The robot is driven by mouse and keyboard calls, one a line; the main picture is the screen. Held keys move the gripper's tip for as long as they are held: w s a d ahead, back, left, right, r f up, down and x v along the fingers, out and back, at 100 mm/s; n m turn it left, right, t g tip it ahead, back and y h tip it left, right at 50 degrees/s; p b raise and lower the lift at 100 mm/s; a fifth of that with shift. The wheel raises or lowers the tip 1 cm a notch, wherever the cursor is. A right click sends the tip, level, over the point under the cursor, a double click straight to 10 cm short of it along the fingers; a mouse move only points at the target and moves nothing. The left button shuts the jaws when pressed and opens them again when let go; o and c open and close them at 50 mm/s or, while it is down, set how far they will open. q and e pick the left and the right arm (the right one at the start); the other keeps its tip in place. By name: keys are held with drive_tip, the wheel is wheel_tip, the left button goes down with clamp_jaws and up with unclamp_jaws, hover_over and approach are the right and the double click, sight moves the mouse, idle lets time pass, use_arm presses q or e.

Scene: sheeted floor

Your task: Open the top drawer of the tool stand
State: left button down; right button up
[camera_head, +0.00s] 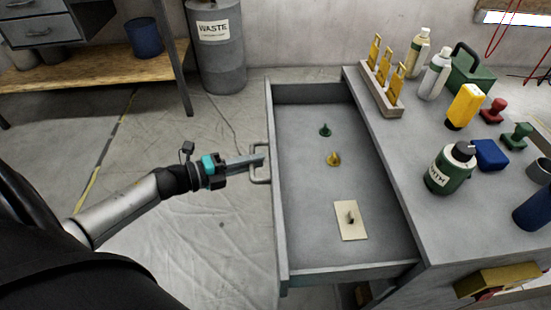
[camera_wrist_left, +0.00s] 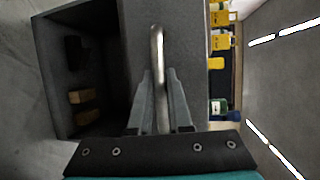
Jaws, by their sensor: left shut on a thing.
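The top drawer (camera_head: 305,160) of the tool stand (camera_head: 465,215) is pulled well out to the left in the head view. Inside it lie a small green item (camera_head: 325,130), a small yellow item (camera_head: 334,159) and a pale plate with a dark knob (camera_head: 351,220). My left gripper (camera_head: 259,161) is shut on the drawer's handle (camera_head: 255,150) at the drawer's front. In the left wrist view the handle (camera_wrist_left: 158,60) stands between the two fingers (camera_wrist_left: 160,105). My right gripper is out of view.
Bottles (camera_head: 450,168), a rack with yellow-handled tools (camera_head: 380,90) and stamps (camera_head: 517,137) stand on the stand's top. A grey waste drum (camera_head: 218,55) and a wooden-shelf bench (camera_head: 95,72) are at the back. The sheeted floor (camera_head: 190,235) left of the drawer is clear.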

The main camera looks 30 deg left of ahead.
use_arm(q)
drive_tip(key=shift+s+a, duration=0.45)
drive_tip(key=shift+a, duration=0.2)
drive_tip(key=shift+s+a, duration=0.4)
drive_tip(key=shift+a, duration=0.2)
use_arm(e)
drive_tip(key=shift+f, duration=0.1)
use_arm(q)
drive_tip(key=c, duration=0.8)
unclamp_jaws()
drive_tip(key=shift+c, duration=0.2)
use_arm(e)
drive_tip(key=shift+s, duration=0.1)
use_arm(q)
drive_tip(key=p+v, duration=0.4)
drive_tip(key=v, duration=1.1)
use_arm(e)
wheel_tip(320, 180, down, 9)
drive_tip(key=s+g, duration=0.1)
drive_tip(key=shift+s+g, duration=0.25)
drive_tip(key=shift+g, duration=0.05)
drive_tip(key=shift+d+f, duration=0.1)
